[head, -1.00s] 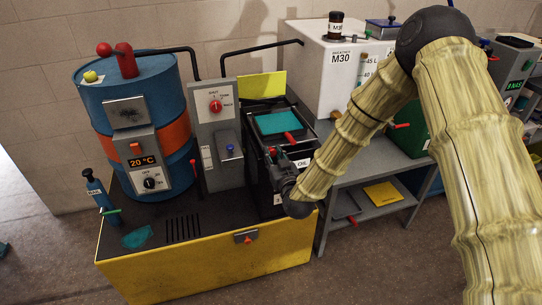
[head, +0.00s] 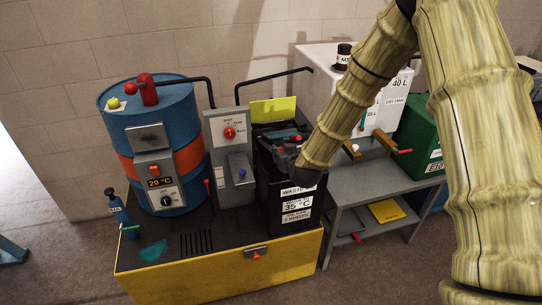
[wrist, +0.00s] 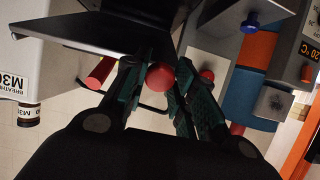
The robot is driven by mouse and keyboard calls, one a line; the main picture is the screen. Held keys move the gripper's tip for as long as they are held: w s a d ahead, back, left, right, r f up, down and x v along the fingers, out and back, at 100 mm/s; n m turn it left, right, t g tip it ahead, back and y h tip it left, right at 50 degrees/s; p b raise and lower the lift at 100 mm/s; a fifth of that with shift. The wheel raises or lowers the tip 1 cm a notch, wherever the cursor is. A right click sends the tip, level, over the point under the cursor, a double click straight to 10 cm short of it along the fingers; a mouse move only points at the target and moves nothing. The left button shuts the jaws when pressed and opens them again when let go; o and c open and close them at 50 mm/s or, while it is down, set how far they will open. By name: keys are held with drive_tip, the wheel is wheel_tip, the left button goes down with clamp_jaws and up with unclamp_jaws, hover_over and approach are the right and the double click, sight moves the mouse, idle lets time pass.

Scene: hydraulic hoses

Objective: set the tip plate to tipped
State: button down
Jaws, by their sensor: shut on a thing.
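The black waste bin (head: 289,205) stands at the right end of the yellow-sided base, with labels on its front. A dark plate (wrist: 110,32), which I take to be the tip plate, spans the upper left of the wrist view. A round red knob (wrist: 160,77) shows at its lower edge, between the teal fingers of my gripper (wrist: 158,85). The fingers are closed on the knob. In the head view my gripper (head: 286,155) is at the bin's top and hides part of it. The plate's exact tilt is hard to tell.
A grey control panel (head: 229,160) with a red dial and a blue drum (head: 158,120) stand left of the bin. A yellow panel (head: 273,109) is behind it. A grey shelf (head: 365,183) with a white tank and green box is at the right.

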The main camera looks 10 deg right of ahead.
drive_tip(key=shift+w+r+p, duration=0.2)
drive_tip(key=shift+w+r, duration=0.2)
drive_tip(key=shift+r, duration=0.3)
drive_tip(key=shift+w+r+p, duration=0.15)
drive_tip(key=shift+w+r, duration=0.2)
drive_tip(key=shift+r, duration=0.3)
drive_tip(key=shift+w+r, duration=0.15)
drive_tip(key=c, duration=1.6)
unclamp_jaws()
drive_tip(key=o, duration=0.5)
drive_tip(key=shift+c, duration=0.2)
drive_tip(key=shift+f, duration=0.2)
drive_tip(key=shift+s, duration=0.2)
drive_tip(key=shift+s+r, duration=0.15)
drive_tip(key=shift+s, duration=0.3)
drive_tip(key=v, duration=1.1)
